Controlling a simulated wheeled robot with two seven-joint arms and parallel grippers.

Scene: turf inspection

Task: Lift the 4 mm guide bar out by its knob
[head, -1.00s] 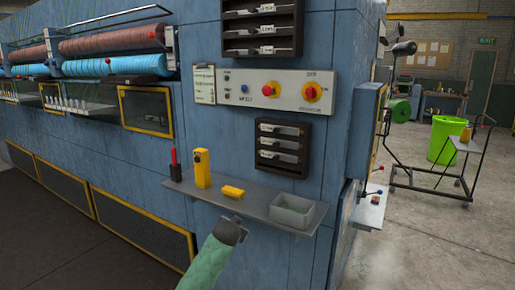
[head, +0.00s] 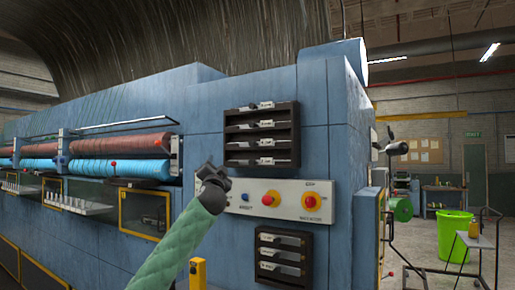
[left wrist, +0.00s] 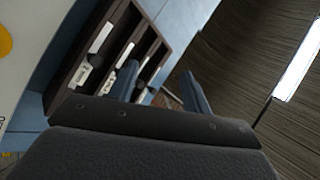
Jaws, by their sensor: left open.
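Guide bars sit in the slots of two dark wall racks in the head view. The upper rack (head: 229,133) holds several pale metal bars (head: 262,143) with small tags and dark ends. The lower rack (head: 309,260) holds several wider pale bars (head: 280,252). I cannot read the sizes, so I cannot tell which bar is the 4 mm one. My left gripper (head: 211,172) is raised beside the lower left corner of the upper rack, apart from the bars. In the left wrist view its two blue-grey fingers are open and empty (left wrist: 160,88), with a tilted rack (left wrist: 62,88) beyond. My right gripper is not in view.
A control panel (head: 283,198) with red knobs lies between the racks, close to my left gripper. A yellow object (head: 197,272) stands below. Rollers (head: 120,146) are at left. Open floor, a green bin (head: 452,232) and a stand are at right.

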